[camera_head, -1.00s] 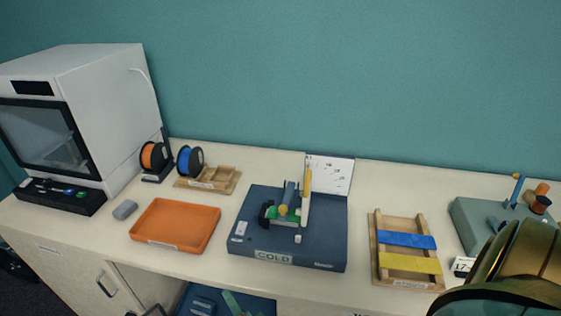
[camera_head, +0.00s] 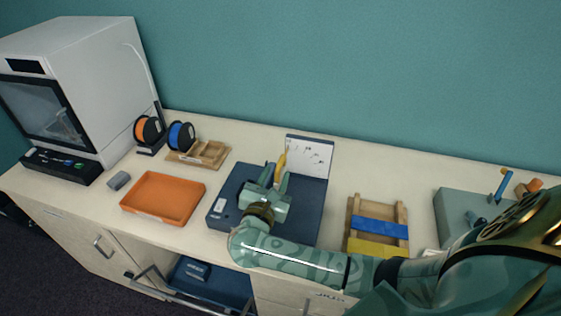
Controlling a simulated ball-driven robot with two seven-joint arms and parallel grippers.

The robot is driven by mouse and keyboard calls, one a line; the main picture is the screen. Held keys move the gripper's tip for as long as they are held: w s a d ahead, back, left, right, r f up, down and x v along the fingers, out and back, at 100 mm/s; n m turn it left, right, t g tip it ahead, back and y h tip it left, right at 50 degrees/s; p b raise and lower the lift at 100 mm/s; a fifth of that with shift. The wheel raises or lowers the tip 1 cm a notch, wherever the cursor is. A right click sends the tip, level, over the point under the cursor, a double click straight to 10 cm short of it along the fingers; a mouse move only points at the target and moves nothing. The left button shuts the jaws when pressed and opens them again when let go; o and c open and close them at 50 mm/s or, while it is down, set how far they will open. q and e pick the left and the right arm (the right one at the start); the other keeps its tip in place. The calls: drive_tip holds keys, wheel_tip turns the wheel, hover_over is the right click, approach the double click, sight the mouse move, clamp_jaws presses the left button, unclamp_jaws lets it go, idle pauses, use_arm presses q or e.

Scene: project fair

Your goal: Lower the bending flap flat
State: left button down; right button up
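A dark blue bending machine (camera_head: 307,208) stands on the counter, its front partly hidden by my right arm. A narrow upright flap with a yellow part (camera_head: 281,166) on its upper end rises from the machine. My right gripper (camera_head: 277,179) is over the machine, just in front of the yellow part. Its two fingers point up the picture and stand apart, with nothing seen held between them. Whether a finger touches the flap cannot be told. The flap's lower part is hidden behind the hand. My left gripper is not in view.
A white marked panel (camera_head: 309,158) stands behind the machine. An orange tray (camera_head: 163,198) lies to its left and a wooden rack with blue and yellow strips (camera_head: 380,224) to its right. A white printer (camera_head: 76,83) and two spools (camera_head: 181,135) stand farther left. A drawer below is open.

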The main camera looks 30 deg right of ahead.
sight(282, 174)
drive_tip(key=x, duration=0.5)
drive_tip(key=shift+w, duration=0.1)
clamp_jaws()
drive_tip(key=shift+s+d+f+m+b, duration=0.2)
drive_tip(key=shift+s+f+m+b, duration=0.1)
drive_tip(key=shift+b, duration=0.2)
drive_tip(key=s+d+f+m+b, duration=0.2)
drive_tip(key=s+d+m+b, duration=0.3)
drive_tip(key=b, duration=0.6)
drive_tip(key=shift+s+f+m, duration=0.4)
drive_tip(key=shift+s+m, duration=0.05)
drive_tip(key=shift+m, duration=0.35)
